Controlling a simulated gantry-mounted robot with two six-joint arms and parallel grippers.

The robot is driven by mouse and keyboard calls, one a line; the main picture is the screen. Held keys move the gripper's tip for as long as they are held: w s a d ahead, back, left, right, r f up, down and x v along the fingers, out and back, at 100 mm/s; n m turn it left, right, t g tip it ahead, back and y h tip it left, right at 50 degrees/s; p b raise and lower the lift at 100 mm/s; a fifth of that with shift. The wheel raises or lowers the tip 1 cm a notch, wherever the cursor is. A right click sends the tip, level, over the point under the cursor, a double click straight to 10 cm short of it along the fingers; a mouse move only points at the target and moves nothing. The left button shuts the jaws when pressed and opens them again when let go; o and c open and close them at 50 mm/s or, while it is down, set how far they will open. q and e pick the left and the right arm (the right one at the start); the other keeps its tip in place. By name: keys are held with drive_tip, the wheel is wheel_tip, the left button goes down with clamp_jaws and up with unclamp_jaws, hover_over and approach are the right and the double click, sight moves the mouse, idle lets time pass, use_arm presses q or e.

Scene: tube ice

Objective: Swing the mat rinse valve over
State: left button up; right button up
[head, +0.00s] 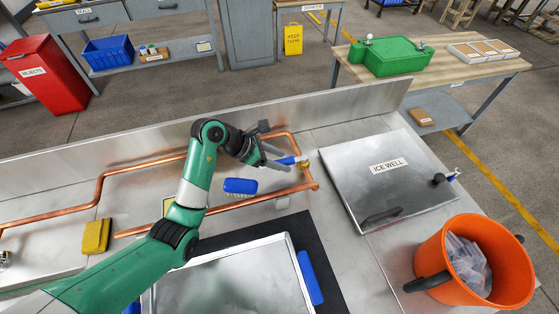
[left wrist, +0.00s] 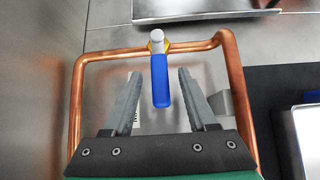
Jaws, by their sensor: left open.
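The valve has a blue lever (head: 287,161) and a brass body (head: 305,163) on the copper pipe (head: 312,184). In the left wrist view the blue lever (left wrist: 160,82) points back toward me, with its pale round hub (left wrist: 157,36) at the far end. My left gripper (head: 278,159) is open, its fingers on either side of the lever with gaps on both sides. I cannot tell whether the lever's depth matches the fingertips. A black mat (head: 322,268) lies under a metal tray in front of the pipe. My right gripper is not in view.
A blue brush (head: 240,186) lies below my gripper inside the pipe loop. The ice well lid (head: 370,165) and an orange bucket (head: 445,246) are to the right. A yellow sponge (head: 96,236) is at left. A metal backsplash (head: 340,104) runs behind the pipe.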

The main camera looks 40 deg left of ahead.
use_arm(q)
clamp_jaws()
idle(1.4)
